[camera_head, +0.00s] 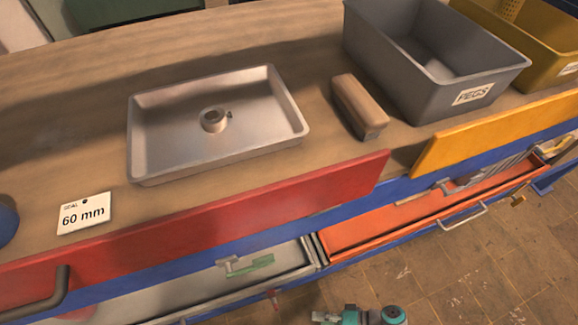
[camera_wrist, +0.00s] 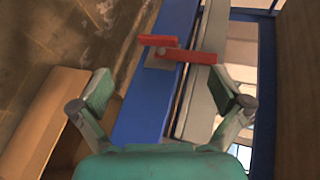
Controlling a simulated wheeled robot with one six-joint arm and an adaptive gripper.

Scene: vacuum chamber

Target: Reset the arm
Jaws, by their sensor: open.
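My gripper (camera_wrist: 168,98) shows in the wrist view with its two green-padded fingers spread wide apart and nothing between them. Beyond the fingers are a blue edge (camera_wrist: 150,105) and a red handle-like piece (camera_wrist: 188,55). In the head view, a small teal part of my arm shows at the bottom edge, low in front of the bench.
A metal tray (camera_head: 165,150) holding a small ring (camera_head: 214,120) stands on the wooden bench (camera_head: 60,100). Beside it are a brown block (camera_head: 358,104), a grey PEGS bin (camera_head: 430,105) and a "60 mm" card (camera_head: 84,213). Open drawers, one orange inside (camera_head: 370,225), jut out below.

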